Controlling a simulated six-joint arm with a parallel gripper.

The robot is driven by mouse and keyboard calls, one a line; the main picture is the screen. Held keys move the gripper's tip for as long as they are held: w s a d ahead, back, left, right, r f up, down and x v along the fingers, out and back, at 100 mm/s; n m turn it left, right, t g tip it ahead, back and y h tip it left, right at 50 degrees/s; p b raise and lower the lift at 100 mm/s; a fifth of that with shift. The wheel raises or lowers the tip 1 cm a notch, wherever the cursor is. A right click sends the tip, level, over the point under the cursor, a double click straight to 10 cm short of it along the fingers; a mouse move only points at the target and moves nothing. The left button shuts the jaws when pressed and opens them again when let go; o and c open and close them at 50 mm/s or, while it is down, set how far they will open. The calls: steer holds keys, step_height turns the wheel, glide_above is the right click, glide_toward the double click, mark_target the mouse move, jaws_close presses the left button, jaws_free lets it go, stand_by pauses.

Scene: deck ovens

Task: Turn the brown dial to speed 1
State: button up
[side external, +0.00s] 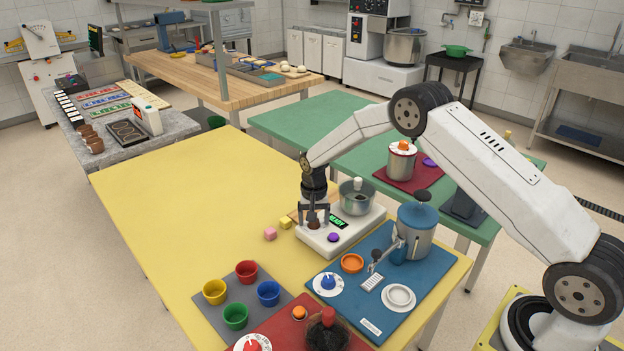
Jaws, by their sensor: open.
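A white machine base (314,241) stands on the yellow table, with a steel bowl (356,201), a lit green display (338,222) and a purple button (333,238). The brown dial (313,224) is at its left part, mostly hidden by my gripper. My gripper (314,219) points straight down over the dial, its jaws open, with a finger to either side of it. I cannot tell whether the fingers touch the dial. The dial's pointer and speed marks are too small and covered to read, and so is the display's text.
A blue mat (370,312) with a blue pitcher-like device (416,233) is close on the right. Coloured cups on a grey mat (222,311) stand in front. The yellow table's left part is clear.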

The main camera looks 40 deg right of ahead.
steer(key=shift+r, duration=0.1)
steer(key=shift+r, duration=3.75)
steer(key=shift+s+r, duration=0.1)
steer(key=shift+s+a+r, duration=0.15)
steer(key=s+a+r+n+t, duration=0.1)
steer(key=s+a+r+n, duration=0.1)
steer(key=s, duration=0.7)
steer(key=s+a+r+n, duration=0.1)
steer(key=s+r+n, duration=0.1)
steer(key=s, duration=0.7)
steer(key=s+a+r+n+t, duration=0.1)
steer(key=s+n, duration=0.3)
steer(key=s, duration=0.5)
steer(key=shift+a+r+t, duration=0.3)
steer(key=shift+a+r, duration=0.3)
steer(key=shift+a, duration=0.25)
